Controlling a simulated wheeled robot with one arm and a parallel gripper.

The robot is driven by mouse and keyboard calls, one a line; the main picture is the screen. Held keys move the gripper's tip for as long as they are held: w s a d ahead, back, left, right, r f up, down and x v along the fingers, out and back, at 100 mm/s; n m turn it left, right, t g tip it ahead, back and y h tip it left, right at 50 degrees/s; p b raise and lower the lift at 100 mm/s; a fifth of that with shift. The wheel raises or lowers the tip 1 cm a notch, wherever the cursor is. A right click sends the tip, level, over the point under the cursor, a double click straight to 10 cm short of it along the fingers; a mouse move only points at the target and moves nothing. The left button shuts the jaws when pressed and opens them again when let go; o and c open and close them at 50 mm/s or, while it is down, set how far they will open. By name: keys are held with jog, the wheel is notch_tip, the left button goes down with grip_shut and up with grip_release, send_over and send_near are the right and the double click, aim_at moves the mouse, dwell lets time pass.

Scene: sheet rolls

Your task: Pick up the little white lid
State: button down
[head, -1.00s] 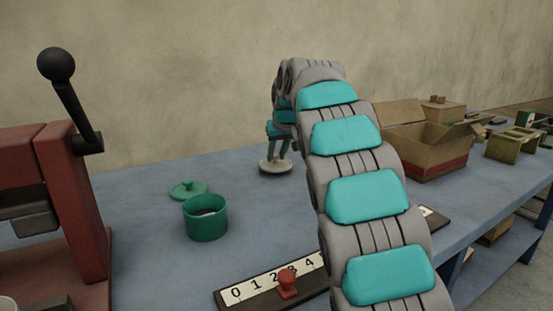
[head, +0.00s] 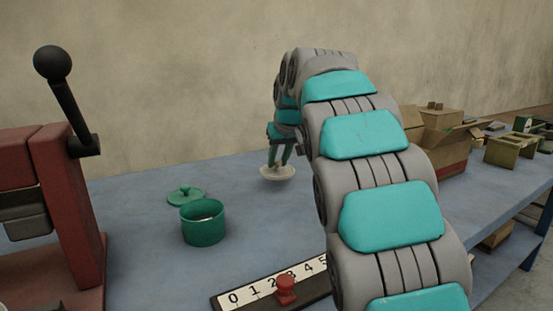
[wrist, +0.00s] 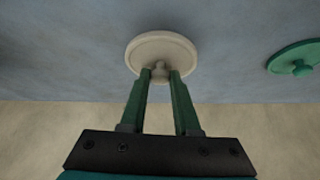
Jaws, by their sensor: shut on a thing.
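The little white lid (head: 280,175) is a pale round disc with a small knob, at the back of the blue bench in the head view. It also shows in the wrist view (wrist: 148,50), its knob between my two green fingers. My gripper (head: 278,163) points down at the lid and is shut on that knob; it fills the lower middle of the wrist view (wrist: 160,74). The disc looks roughly level. I cannot tell whether it touches the bench or hangs just above it.
A green pot (head: 203,226) stands open left of the lid, with a green lid (head: 186,196) behind it. A red press (head: 70,195) stands far left. A numbered strip (head: 262,290) with a red knob lies in front. Cardboard boxes (head: 452,155) stand at right.

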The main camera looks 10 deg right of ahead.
jog(key=s, duration=0.3)
jog(key=s+b, duration=0.1)
jog(key=s, duration=0.3)
jog(key=s+r, duration=0.1)
jog(key=s, duration=0.2)
jog(key=shift+s+a, duration=0.1)
jog(key=shift+s, duration=0.15)
